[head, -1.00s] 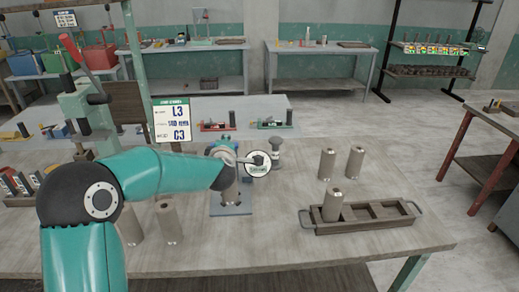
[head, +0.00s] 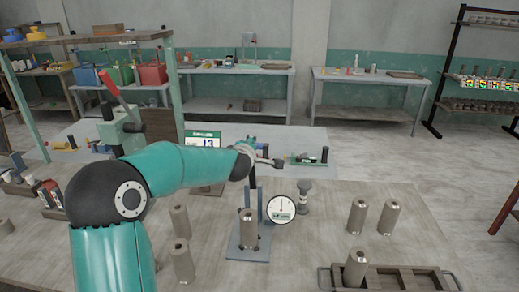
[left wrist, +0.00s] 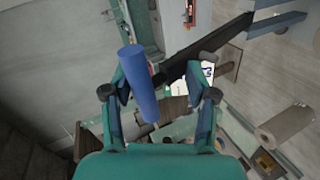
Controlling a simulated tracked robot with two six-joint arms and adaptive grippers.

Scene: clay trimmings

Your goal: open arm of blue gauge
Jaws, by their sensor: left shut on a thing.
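The blue gauge stands on the table with a blue-grey base (head: 234,251). A metal cylinder (head: 250,230) stands upright on it, with a round white dial (head: 281,209) to the right. The gauge's dark arm (head: 253,178) points steeply up above the cylinder. My left gripper (head: 266,160) is at the arm's upper end. In the left wrist view, a blue handle (left wrist: 138,82) lies between the fingers of the gripper (left wrist: 160,92), close to the left finger, and the black arm (left wrist: 205,48) runs to the upper right. The gripper is shut on the handle; exact finger contact is unclear. My right gripper is not in view.
Loose metal cylinders (head: 180,221) stand left of the gauge and more (head: 357,217) to its right. A wooden tray (head: 425,284) at front right holds one cylinder. A green press with a red lever (head: 119,93) stands at left. A grey post (head: 304,198) stands behind the dial.

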